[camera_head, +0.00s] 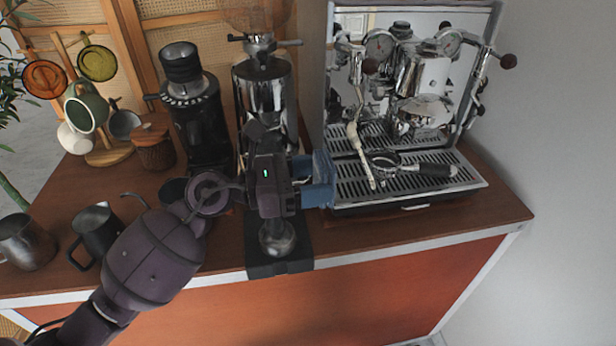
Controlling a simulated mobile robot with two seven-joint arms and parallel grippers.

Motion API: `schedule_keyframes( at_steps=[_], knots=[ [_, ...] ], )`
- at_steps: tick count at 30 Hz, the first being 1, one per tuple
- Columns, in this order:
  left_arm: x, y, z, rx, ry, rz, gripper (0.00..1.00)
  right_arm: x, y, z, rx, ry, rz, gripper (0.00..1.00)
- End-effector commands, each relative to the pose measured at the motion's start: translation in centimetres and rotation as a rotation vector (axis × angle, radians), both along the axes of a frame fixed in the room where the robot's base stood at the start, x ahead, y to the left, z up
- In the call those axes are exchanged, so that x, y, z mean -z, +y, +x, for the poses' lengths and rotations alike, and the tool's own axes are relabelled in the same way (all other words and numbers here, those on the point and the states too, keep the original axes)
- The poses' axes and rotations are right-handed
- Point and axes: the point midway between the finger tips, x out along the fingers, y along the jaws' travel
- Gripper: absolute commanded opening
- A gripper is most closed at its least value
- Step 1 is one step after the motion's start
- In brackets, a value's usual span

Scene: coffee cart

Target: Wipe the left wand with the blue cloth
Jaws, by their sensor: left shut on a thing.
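The espresso machine (410,203) stands at the right of the cart top. Its left wand (362,155) hangs down at a slant over the left part of the drip tray, with a pale upper part. The blue cloth (319,182) is at the front left corner of the machine, left of the wand and apart from it in the picture. My left gripper (306,182) is shut on the blue cloth, and its fingertips are largely hidden by the cloth. My right gripper is not in view.
A portafilter (430,169) lies on the drip tray, right of the wand. A black grinder (195,125) and a chrome grinder (265,95) stand behind my left arm. Dark pitchers (97,232) and a mug tree (108,155) are at the left.

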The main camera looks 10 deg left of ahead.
Motion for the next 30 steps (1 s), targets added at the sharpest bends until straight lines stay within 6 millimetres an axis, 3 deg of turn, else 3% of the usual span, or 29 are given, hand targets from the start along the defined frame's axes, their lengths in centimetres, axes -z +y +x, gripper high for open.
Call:
schedule_keyframes(
  at_steps=[12, 22, 26, 30],
  knots=[
    [-0.2, -3.2, 1.1, 0.001, -0.002, -0.002, 0.38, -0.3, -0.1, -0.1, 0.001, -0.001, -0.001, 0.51],
    [-0.2, -4.8, 1.6, 0.002, -0.001, -0.002, 0.39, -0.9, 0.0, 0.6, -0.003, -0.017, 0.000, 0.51],
    [-0.2, -5.0, 1.6, 0.002, -0.001, -0.002, 0.27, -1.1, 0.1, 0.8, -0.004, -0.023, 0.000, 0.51],
    [-0.3, -5.1, 1.6, 0.003, -0.002, -0.002, 0.26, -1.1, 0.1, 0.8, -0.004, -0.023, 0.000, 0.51]
  ],
)
